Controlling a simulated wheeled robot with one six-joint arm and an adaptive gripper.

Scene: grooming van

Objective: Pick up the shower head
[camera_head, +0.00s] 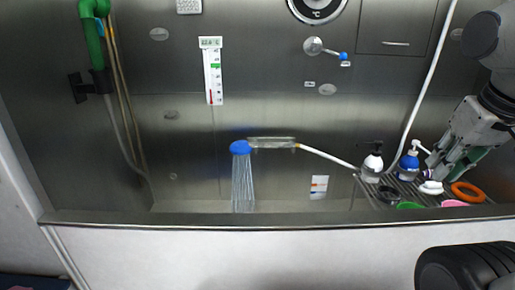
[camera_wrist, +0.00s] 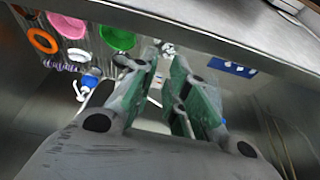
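The shower head (camera_head: 240,147) has a round blue face and a clear handle, which lies sideways to its right against the steel back wall. Pale streaks like water fall from the blue face into the tub. A white hose (camera_head: 330,156) runs from the handle to the right, toward the rack. My gripper (camera_head: 445,172) is far to the right of the shower head, above the rack. In the wrist view my gripper (camera_wrist: 165,58) shows its green-padded fingers apart with nothing held between them.
The wire rack (camera_head: 376,196) holds a silver-grey pump bottle (camera_head: 372,164), a blue pump bottle (camera_head: 408,166), an orange ring (camera_head: 467,192) and coloured bowls. The tub's front rim (camera_head: 290,220) runs across the view. The tub between shower head and rack looks clear.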

